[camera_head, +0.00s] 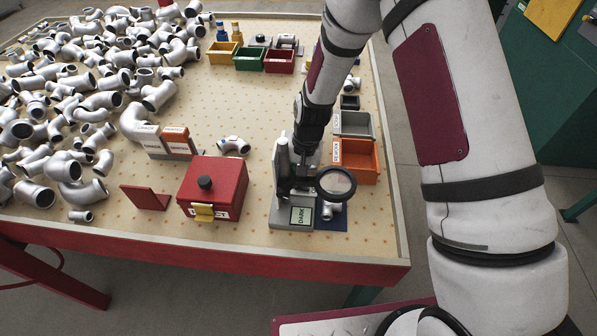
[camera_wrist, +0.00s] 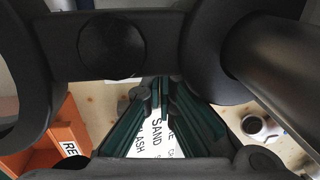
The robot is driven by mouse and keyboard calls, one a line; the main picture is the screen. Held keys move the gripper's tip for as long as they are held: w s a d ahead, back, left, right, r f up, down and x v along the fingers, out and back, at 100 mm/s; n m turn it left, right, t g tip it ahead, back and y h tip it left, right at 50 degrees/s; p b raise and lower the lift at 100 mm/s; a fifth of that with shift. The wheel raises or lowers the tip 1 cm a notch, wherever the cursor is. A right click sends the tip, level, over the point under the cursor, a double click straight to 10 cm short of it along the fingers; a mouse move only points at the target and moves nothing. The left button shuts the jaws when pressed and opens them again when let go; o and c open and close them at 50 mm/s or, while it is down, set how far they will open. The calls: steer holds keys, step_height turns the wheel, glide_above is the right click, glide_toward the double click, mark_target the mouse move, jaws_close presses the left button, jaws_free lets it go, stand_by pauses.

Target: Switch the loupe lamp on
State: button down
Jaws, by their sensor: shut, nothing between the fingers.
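The loupe lamp (camera_head: 336,184) is a dark-rimmed round lens on a grey stand (camera_head: 282,160) near the front right of the table. A display at the front of its base (camera_head: 278,215) reads DARK (camera_head: 301,216). A silver pipe fitting (camera_head: 327,210) sits under the lens on a blue mat. My gripper (camera_head: 303,180) points down just behind the lens, beside the stand. Its tips are partly hidden and I cannot tell whether they touch the lamp. In the wrist view the green fingers (camera_wrist: 162,95) are closed and empty, above a white lettered label (camera_wrist: 157,140).
A red box (camera_head: 212,187) with a black knob stands left of the lamp. An orange bin (camera_head: 358,160) and a grey bin (camera_head: 354,124) stand right behind it. Many silver pipe fittings (camera_head: 75,100) crowd the left. The table's middle is mostly clear.

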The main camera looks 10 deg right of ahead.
steer(key=shift+a+f+b, duration=0.25)
steer(key=shift+f+b, duration=0.1)
steer(key=shift+f, duration=0.2)
steer(key=shift+r, duration=0.15)
steer(key=shift+d, duration=0.15)
steer(key=shift+s+d+r+p, duration=0.15)
steer(key=shift+d+r+p, duration=0.2)
steer(key=shift+d, duration=0.3)
step_height(320, 180, up, 12)
steer(key=d, duration=0.1)
steer(key=shift+s+d, duration=0.15)
steer(key=shift+d, duration=0.15)
